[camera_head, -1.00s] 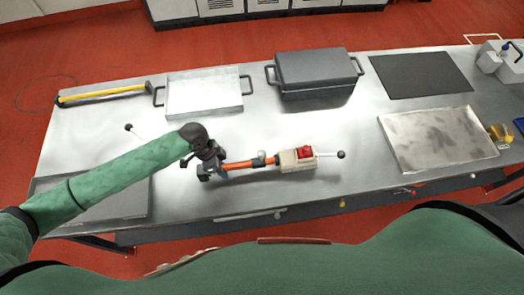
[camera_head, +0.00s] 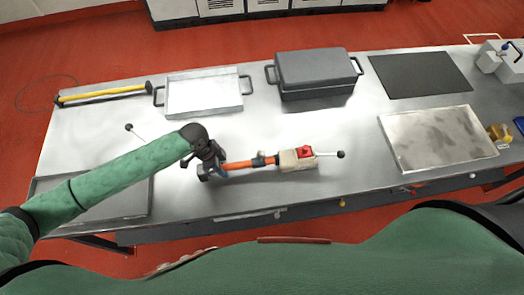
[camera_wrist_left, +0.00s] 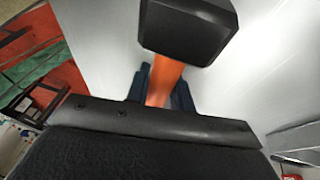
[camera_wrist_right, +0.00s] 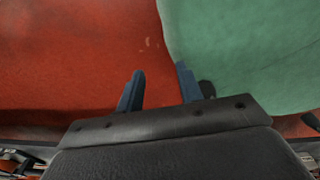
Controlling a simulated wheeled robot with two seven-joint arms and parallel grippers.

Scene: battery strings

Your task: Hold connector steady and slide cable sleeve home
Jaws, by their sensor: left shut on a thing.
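An orange cable (camera_head: 237,165) runs from my left gripper (camera_head: 212,172) to a beige connector (camera_head: 290,161) with a red part on top, lying on the steel table. A small dark collar, possibly the sleeve (camera_head: 262,160), surrounds the cable close to the connector's left side. Whether it touches the connector is too small to tell. My left gripper is shut on the orange cable. The left wrist view shows the cable (camera_wrist_left: 163,80) between the blue fingers and a black block (camera_wrist_left: 187,28) beyond them. My right gripper (camera_wrist_right: 160,75) is open and empty, beside my green body above the red floor.
A black-knobbed rod (camera_head: 338,154) sticks out right of the connector. Behind are a pale tray (camera_head: 204,108), a lidded grey box (camera_head: 316,96) and a black mat (camera_head: 421,75). A metal tray (camera_head: 438,138) lies right.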

